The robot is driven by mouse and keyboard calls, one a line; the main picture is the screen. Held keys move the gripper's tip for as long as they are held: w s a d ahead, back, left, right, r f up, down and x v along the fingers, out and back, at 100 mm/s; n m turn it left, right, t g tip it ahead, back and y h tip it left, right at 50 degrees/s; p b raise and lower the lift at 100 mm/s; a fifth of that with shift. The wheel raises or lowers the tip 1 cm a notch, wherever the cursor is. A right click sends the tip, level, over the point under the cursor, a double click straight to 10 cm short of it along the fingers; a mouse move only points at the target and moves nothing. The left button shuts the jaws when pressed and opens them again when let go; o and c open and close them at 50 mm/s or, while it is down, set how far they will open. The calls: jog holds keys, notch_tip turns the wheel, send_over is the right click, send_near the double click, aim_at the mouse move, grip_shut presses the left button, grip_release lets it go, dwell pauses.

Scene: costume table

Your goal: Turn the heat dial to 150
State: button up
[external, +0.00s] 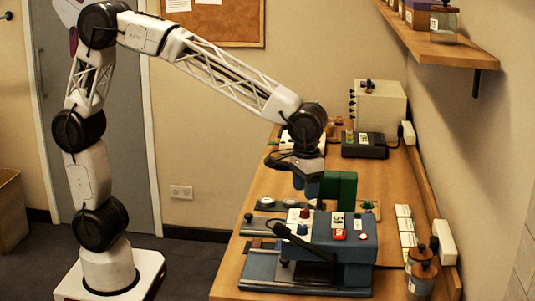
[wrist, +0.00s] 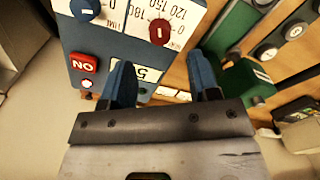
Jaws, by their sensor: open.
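The heat dial (wrist: 160,32) is a red knob with a white line on a white plate in the wrist view. The numbers 180, 150 and 120 show around it; I cannot tell which end of the line is the pointer. The dial is on the top of a blue press (external: 345,262). My gripper (wrist: 163,80) is open and empty, its two blue fingers apart. The dial lies beyond the fingertips, between their lines, and nothing touches it. In the external view my gripper (external: 306,192) hangs just above the back of the press.
A blue time dial (wrist: 85,8), a red ON button (wrist: 83,64) and a partly hidden display (wrist: 148,74) are near the heat dial. A green block (external: 338,189) stands close behind the press. Brown-topped jars (external: 421,277) stand at right. A black lever (external: 300,240) crosses the press front.

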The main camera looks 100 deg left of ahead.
jog(key=shift+r, duration=0.8)
jog(key=shift+s+a+r, duration=0.2)
jog(key=shift+s, duration=0.35)
jog(key=s+a+f+m+t, duration=0.1)
jog(key=s+a+m, duration=0.1)
jog(key=s, duration=1)
jog(key=s+a+f+m, duration=0.1)
jog(key=s+a+m, duration=0.1)
jog(key=s, duration=1)
jog(key=s+a+m+t, duration=0.1)
jog(key=s+a+m, duration=0.1)
jog(key=s, duration=1)
jog(key=shift+s+a+f+m+t, duration=0.3)
jog(key=shift+a+f+m, duration=0.1)
jog(key=shift+a, duration=0.25)
jog(key=shift+w, duration=0.1)
